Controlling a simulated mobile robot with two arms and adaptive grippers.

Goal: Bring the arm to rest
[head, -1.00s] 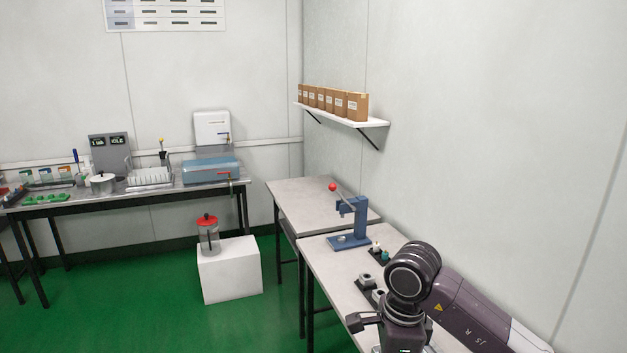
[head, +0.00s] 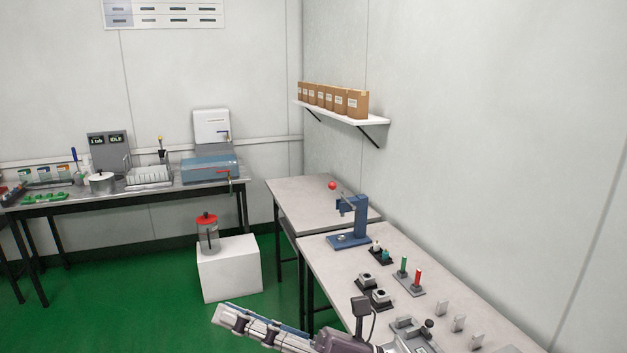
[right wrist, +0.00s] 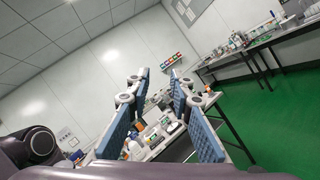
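My right gripper (head: 228,315) shows at the bottom of the head view, its fingers stretched out to the left in front of the near bench, over the green floor side. It also shows in the right wrist view (right wrist: 160,78), where its two blue-padded fingers stand apart with nothing between them. It is open and empty. Part of my right arm shows behind it at the bottom edge of the head view. My left gripper is in no view.
The near bench (head: 328,262) carries a blue lever press (head: 360,220), dark square fixtures (head: 381,299) and a stand with green and red cylinders (head: 417,282). A white block (head: 230,273) holds a red-lidded jar (head: 208,234). Green floor is free at the left.

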